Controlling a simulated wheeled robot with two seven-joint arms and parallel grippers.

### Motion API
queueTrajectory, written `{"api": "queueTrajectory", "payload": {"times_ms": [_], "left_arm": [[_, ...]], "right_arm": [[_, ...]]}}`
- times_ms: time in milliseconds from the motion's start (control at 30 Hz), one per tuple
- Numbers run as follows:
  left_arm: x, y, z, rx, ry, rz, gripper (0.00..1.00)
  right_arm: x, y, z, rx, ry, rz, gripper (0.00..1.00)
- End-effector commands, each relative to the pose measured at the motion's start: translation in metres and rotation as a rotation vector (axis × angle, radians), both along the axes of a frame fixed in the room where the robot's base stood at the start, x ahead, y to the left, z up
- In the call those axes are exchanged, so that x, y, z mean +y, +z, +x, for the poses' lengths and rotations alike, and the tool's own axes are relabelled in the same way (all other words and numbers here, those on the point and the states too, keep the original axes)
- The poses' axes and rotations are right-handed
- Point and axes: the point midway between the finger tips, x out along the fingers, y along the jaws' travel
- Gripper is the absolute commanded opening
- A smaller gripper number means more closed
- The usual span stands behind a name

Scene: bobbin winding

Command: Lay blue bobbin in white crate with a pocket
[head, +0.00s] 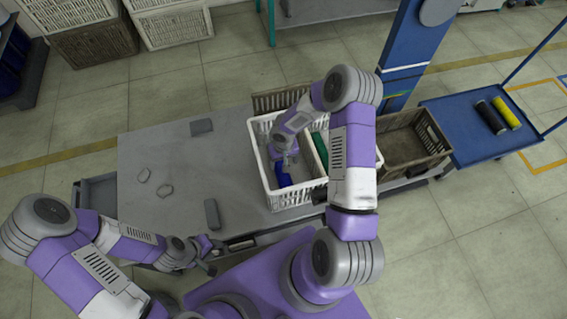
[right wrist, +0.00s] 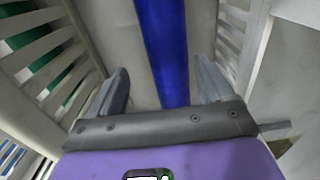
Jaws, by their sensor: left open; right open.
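The blue bobbin (head: 283,175) lies in the white crate (head: 258,158) on the grey table, partly covered by my right arm in the head view. In the right wrist view the blue bobbin (right wrist: 166,50) runs lengthwise on the pale crate floor. My right gripper (right wrist: 162,88) is inside the crate, its fingers apart on either side of the bobbin's line; I cannot tell whether they touch it. The slatted crate walls (right wrist: 42,50) stand close on both sides. My left gripper (head: 211,258) is open and empty by the table's front edge.
A green bobbin (head: 320,148) lies beyond the slatted wall, partly hidden by my right arm. A brown crate (head: 407,150) stands to the right. A blue cart (head: 462,132) holds a black (head: 491,117) and a yellow bobbin (head: 506,112). Small grey blocks (head: 212,214) lie on the table's left part.

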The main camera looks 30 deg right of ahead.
Motion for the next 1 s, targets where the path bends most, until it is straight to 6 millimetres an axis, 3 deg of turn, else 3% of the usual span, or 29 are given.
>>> {"api": "queueTrajectory", "payload": {"times_ms": [33,200,400,1000], "left_arm": [[0.000,0.007,0.000,0.000,0.000,0.000,0.43],[0.000,0.017,0.000,0.000,0.000,0.000,0.43],[0.000,0.024,0.000,0.000,0.000,0.000,0.43],[0.000,0.024,0.000,0.000,0.000,0.000,0.43]], "right_arm": [[0.000,0.017,0.001,-0.005,0.000,-0.002,0.81],[0.000,0.053,0.001,-0.004,0.001,-0.002,0.81],[0.000,0.079,0.000,-0.001,0.002,0.000,0.81],[0.000,0.084,0.000,0.000,0.001,0.000,0.81]]}}
